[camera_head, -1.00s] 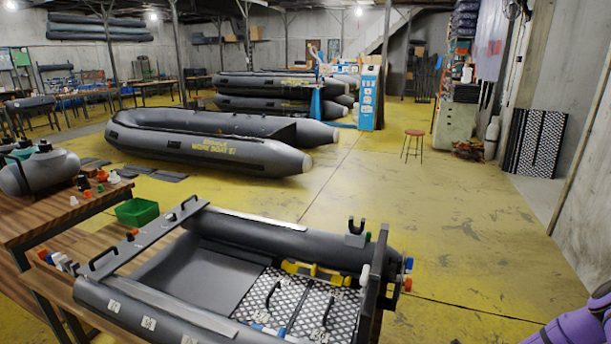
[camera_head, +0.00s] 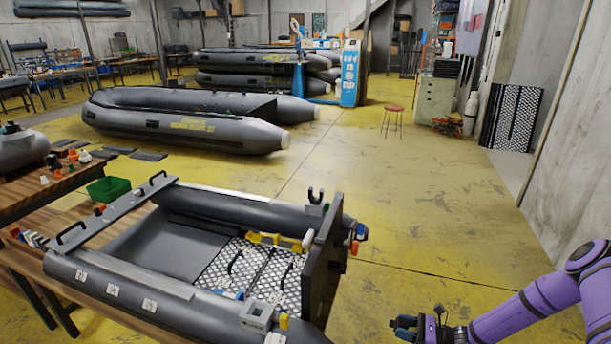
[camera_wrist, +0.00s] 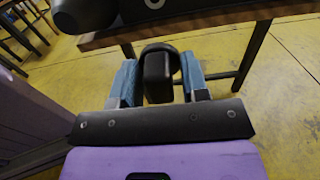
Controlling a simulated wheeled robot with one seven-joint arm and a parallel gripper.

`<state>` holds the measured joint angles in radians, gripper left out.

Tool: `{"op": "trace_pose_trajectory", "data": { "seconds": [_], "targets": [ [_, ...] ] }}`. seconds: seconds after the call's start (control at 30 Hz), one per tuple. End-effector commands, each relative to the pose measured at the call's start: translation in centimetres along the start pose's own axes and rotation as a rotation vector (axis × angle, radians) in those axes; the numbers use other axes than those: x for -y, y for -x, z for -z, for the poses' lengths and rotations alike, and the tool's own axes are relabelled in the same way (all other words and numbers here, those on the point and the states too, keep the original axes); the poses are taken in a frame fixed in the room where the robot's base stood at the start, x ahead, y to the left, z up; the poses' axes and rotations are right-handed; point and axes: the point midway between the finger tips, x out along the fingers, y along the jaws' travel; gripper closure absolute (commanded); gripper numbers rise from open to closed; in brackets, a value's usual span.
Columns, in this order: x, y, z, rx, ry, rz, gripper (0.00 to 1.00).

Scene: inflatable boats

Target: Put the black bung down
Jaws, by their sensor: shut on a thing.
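My gripper (camera_head: 405,328) is at the lower right in the head view, at the end of my purple arm and over open floor. In the wrist view my gripper (camera_wrist: 159,80) has its two blue-grey fingers closed on the black bung (camera_wrist: 158,72), a dark rounded piece between them. The bung is held in the air, clear of any surface.
A grey inflatable boat (camera_head: 130,290) with a dark transom (camera_head: 322,265) lies on a wooden bench left of my gripper. A green bin (camera_head: 108,190) and several small coloured plugs stand farther left. Yellow floor (camera_head: 430,230) is clear behind. A red stool (camera_head: 393,108) stands far back.

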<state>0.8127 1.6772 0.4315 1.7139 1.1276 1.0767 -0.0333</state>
Motion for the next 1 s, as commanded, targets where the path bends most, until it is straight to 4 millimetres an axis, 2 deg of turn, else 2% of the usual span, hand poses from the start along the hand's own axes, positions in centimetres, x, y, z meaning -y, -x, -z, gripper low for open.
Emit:
{"op": "trace_pose_trajectory", "data": {
  "seconds": [0.43, 0.73, 1.0],
  "targets": [
    [1.8, -2.0, -5.1, -0.001, -0.001, 0.172, 0.97],
    [4.1, -3.5, -11.3, 0.0, -0.001, 0.432, 0.97],
    [5.8, -3.7, -16.7, 0.0, 0.0, 0.727, 0.97]
  ]
}}
